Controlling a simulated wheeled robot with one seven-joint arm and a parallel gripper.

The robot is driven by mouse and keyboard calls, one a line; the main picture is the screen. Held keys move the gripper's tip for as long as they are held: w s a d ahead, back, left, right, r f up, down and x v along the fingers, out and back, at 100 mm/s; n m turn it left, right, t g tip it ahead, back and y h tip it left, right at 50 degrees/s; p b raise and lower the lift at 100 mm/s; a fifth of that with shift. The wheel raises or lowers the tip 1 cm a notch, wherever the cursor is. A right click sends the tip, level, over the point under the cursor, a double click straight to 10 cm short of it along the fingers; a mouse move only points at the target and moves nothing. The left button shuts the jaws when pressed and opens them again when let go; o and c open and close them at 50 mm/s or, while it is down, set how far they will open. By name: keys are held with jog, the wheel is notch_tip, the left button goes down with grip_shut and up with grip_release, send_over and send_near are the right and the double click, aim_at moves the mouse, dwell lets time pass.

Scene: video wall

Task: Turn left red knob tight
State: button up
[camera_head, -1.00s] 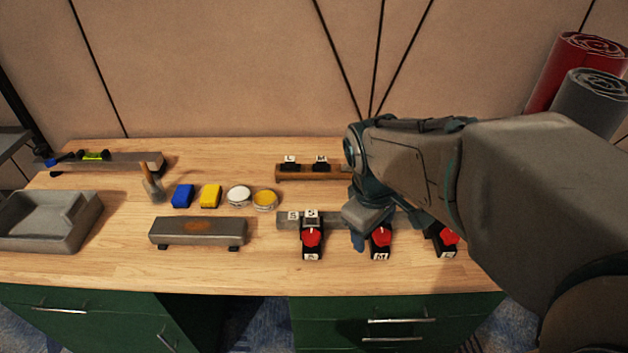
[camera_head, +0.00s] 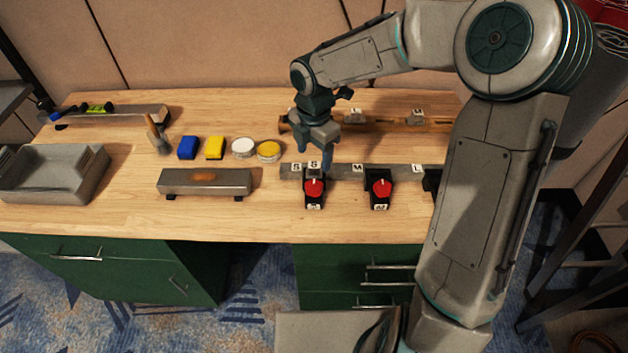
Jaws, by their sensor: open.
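The left red knob (camera_head: 314,188) sits on a small black block at the front of a grey bar (camera_head: 340,171) marked with white letter tiles. A second red knob (camera_head: 381,188) sits to its right, on a block of the same kind. A third black block at the bar's right end is mostly hidden behind my arm. My gripper (camera_head: 327,165) points down just behind and slightly right of the left knob, with blue-grey fingers. It is open and holds nothing that I can see. I cannot tell how high its tips are above the bar.
A wooden rail (camera_head: 385,122) with letter tiles lies behind the bar. To the left are a grey block (camera_head: 205,182), a blue box (camera_head: 188,148), a yellow box (camera_head: 215,148), two round tins, a hammer (camera_head: 157,136) and a grey tray (camera_head: 50,175). The front table strip is clear.

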aim_at(314, 185)
notch_tip(314, 185, down, 11)
jog(key=shift+f, duration=0.1)
dwell(0.3)
jog(key=c, duration=1)
